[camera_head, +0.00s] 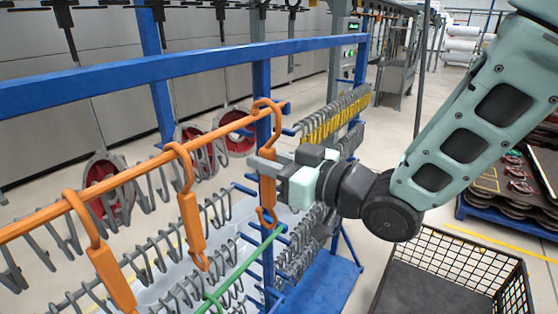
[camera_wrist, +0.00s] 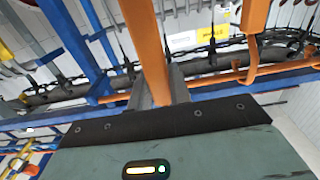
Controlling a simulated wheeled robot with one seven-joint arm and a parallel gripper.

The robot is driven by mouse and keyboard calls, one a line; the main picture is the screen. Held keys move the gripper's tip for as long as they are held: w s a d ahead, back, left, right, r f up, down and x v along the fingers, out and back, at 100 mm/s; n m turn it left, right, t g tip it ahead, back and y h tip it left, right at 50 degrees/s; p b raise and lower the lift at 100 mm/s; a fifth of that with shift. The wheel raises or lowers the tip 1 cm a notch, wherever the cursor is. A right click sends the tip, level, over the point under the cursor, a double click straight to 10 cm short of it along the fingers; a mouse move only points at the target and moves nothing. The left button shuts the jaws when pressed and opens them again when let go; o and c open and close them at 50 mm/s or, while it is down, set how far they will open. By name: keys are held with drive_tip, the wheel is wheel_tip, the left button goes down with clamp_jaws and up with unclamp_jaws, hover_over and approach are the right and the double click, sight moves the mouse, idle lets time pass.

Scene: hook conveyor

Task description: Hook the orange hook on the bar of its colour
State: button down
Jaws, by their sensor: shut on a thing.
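My gripper (camera_head: 265,168) is shut on the shaft of an orange hook (camera_head: 267,195), which hangs upright. Its upper curve is at the right end of the orange bar (camera_head: 222,133) and looks to be around it; whether it rests on the bar is not clear. In the wrist view, the held hook's shaft (camera_wrist: 147,40) rises from between the fingers, and the orange bar (camera_wrist: 285,72) runs behind to the right. Two more orange hooks, a middle one (camera_head: 191,215) and a left one (camera_head: 108,275), hang on the same bar.
A blue rack frame (camera_head: 180,66) surrounds the bars. A green bar (camera_head: 245,265) lies below, and rows of grey hooks (camera_head: 150,258) fill the rack. Yellow hooks (camera_head: 335,122) hang behind my gripper. A black wire crate (camera_head: 455,265) stands at the lower right.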

drive_tip(key=w+a+f+b, duration=0.2)
drive_tip(key=w+a+f, duration=0.1)
drive_tip(key=a, duration=0.2)
drive_tip(key=shift+f, duration=0.15)
idle(0.6)
idle(0.6)
drive_tip(key=c, duration=1.2)
unclamp_jaws()
drive_tip(key=shift+b, duration=0.3)
